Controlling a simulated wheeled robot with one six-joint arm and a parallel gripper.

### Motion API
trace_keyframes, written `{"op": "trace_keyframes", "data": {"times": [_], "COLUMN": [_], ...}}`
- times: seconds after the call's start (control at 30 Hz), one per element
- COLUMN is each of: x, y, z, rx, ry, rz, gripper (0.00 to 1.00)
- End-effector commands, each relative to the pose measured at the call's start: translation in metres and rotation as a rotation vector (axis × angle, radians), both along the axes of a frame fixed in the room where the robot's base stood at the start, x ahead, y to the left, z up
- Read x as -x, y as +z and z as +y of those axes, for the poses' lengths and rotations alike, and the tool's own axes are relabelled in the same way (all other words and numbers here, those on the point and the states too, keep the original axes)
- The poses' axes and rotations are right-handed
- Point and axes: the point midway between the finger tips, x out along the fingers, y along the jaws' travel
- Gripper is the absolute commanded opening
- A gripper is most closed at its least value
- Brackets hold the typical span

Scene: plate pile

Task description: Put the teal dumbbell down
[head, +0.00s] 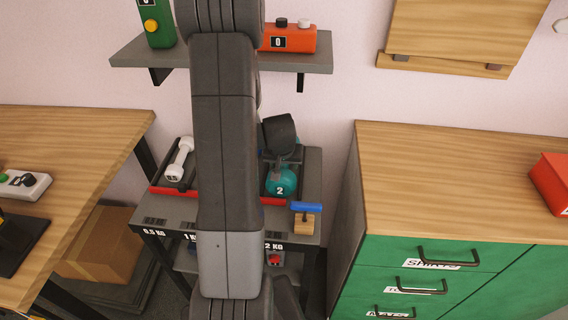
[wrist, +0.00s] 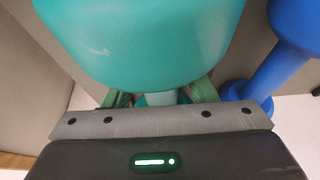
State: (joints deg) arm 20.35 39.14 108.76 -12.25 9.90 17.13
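The teal dumbbell (head: 281,182) stands in the right-hand slot of the rack, above the 2 KG label, with a "2" on its lower head. In the wrist view, its other teal head (wrist: 145,40) fills the top middle, and a bit of its handle (wrist: 160,99) shows below. My gripper (head: 280,153) is at its upper part from above. Its green fingers (wrist: 160,93) lie on both sides of the handle. The head hides the fingertips, so I cannot tell whether they press on the handle. Whether the lower head rests fully on the rack is also unclear.
A white dumbbell (head: 180,158) is in the rack's left slot. My arm hides the middle slot. A blue dumbbell (wrist: 275,55) is close on the right in the wrist view. A blue-handled wooden piece (head: 306,215) sits at the rack's right front corner. A wall shelf (head: 300,62) is above.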

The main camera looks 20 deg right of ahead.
Motion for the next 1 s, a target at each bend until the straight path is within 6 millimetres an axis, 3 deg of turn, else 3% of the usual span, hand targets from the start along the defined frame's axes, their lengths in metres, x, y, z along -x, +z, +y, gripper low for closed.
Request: {"op": "trace_keyframes", "data": {"times": [0.37, 1.0], "x": [0.0, 0.033], "y": [0.005, 0.095], "z": [0.0, 0.017], "rx": [0.0, 0.0], "ry": [0.0, 0.0], "rz": [0.0, -0.003], "gripper": [0.51, 0.51]}}
